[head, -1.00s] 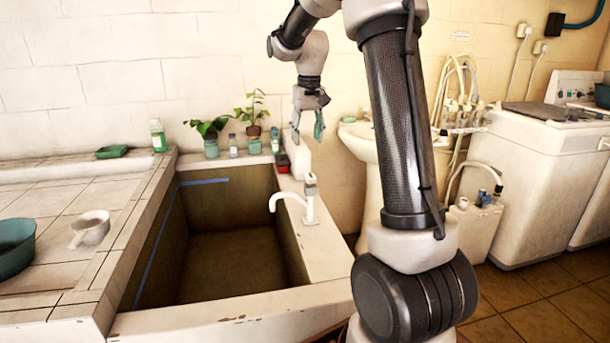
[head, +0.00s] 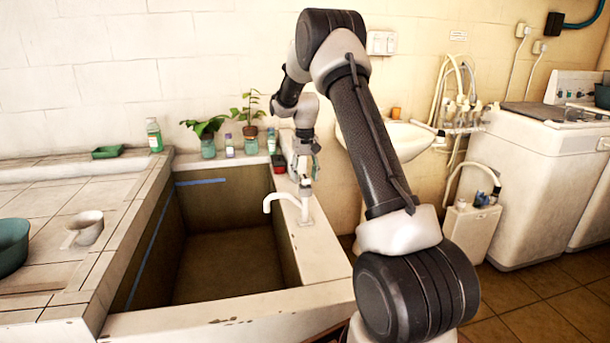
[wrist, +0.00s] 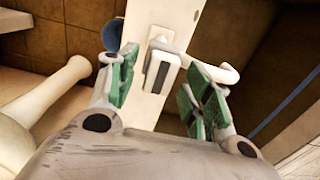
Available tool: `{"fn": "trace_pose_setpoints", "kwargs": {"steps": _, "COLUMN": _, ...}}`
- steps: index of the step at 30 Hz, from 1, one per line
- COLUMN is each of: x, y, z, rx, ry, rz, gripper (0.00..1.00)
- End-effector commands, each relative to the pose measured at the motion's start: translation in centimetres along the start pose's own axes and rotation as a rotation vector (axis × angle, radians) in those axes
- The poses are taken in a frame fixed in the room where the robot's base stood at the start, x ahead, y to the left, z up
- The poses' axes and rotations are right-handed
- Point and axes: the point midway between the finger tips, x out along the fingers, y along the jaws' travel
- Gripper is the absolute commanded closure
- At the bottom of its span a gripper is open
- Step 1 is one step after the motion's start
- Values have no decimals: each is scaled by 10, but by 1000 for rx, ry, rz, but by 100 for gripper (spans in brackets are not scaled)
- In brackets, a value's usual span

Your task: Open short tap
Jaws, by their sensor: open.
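The short tap (head: 306,209) is white and stands on the right rim of the sunken basin (head: 245,322), its curved spout reaching left over the basin. My gripper (head: 305,172) is just above the tap and partly covers its top. In the wrist view, the open green-padded fingers of my gripper (wrist: 160,82) point at the tap handle (wrist: 161,62), which shows between them with a dark slot in it. The tap's spout (wrist: 228,75) curves out beyond the right fingers. I cannot tell from these views whether a finger touches the handle.
Potted plants in jars (head: 208,147) and small bottles stand on the back ledge. A pedestal washbasin (head: 412,136) is right of my arm, with a washing machine (head: 540,150) farther right. A cup (head: 88,228) and a teal bowl (head: 10,247) sit on the left tiles.

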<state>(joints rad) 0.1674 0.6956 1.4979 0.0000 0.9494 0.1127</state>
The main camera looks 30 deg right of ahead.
Motion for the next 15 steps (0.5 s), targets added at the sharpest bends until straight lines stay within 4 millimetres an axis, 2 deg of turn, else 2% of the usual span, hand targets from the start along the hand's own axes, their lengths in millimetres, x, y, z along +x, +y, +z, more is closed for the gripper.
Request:
{"fn": "trace_pose_setpoints", "kwargs": {"steps": 7, "x": 1, "y": 0, "z": 0, "rx": 0, "ry": 1, "rz": 0, "gripper": 50}}
{"fn": "trace_pose_setpoints", "kwargs": {"steps": 8, "x": 1, "y": 0, "z": 0, "rx": 0, "ry": 1, "rz": 0, "gripper": 54}}
{"fn": "trace_pose_setpoints", "kwargs": {"steps": 15, "x": 1, "y": 0, "z": 0, "rx": 0, "ry": 1, "rz": 0, "gripper": 96}}
